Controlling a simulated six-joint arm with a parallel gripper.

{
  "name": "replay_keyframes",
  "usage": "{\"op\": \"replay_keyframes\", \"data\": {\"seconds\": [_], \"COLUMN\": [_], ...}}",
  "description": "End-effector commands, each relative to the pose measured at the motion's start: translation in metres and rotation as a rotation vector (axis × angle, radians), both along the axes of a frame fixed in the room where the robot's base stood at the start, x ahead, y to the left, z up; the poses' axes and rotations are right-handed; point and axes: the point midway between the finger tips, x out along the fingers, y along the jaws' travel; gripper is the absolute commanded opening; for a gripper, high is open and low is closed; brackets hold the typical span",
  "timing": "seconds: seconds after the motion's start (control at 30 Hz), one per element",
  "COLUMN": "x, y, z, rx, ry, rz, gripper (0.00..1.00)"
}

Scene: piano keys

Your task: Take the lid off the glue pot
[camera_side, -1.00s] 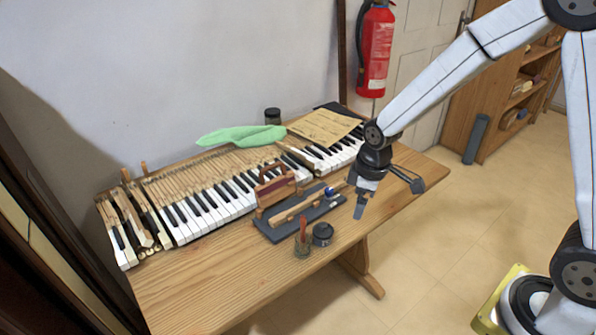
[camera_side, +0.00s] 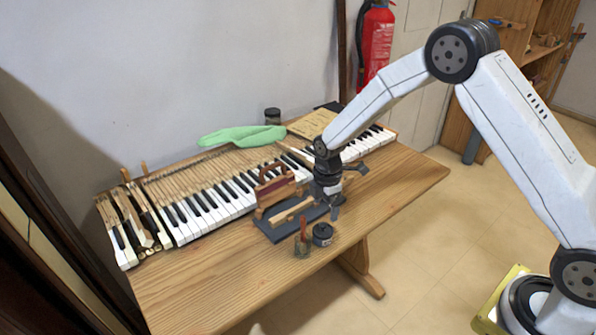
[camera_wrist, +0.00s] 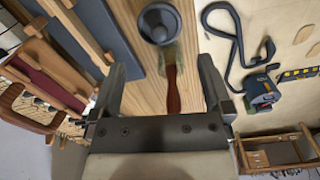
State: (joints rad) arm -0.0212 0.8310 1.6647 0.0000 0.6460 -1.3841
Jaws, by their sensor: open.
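The glue pot (camera_side: 323,235), a small dark round pot, stands upright on the wooden table near its front edge. In the wrist view its grey round lid (camera_wrist: 159,20) is on top, at the top centre, ahead of my fingertips. My gripper (camera_side: 334,208) is above and just behind the pot in the side view, pointing down. In the wrist view my gripper (camera_wrist: 160,72) has its fingers wide apart with nothing held. A glass jar (camera_side: 303,248) with a red-handled brush (camera_side: 303,228) stands beside the pot; the brush handle (camera_wrist: 173,92) shows between my fingers in the wrist view.
A dark mat (camera_side: 279,232) with wooden tools lies behind the pot, partly hidden by my gripper. The keyboard (camera_side: 225,195), a green cloth (camera_side: 240,136) and a dark jar (camera_side: 272,116) are farther back. Bare table (camera_side: 395,192) lies to the right.

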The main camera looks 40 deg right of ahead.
Motion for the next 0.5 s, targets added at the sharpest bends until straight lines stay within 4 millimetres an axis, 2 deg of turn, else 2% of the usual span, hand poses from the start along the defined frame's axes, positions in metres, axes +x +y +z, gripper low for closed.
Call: {"op": "replay_keyframes", "data": {"seconds": [0.3,0.5], "x": [-0.001,0.000], "y": [0.000,0.000], "z": [-0.023,-0.025], "rx": [0.000,0.000], "ry": [0.002,0.000], "rz": [-0.002,-0.003], "gripper": [1.00,1.00]}}
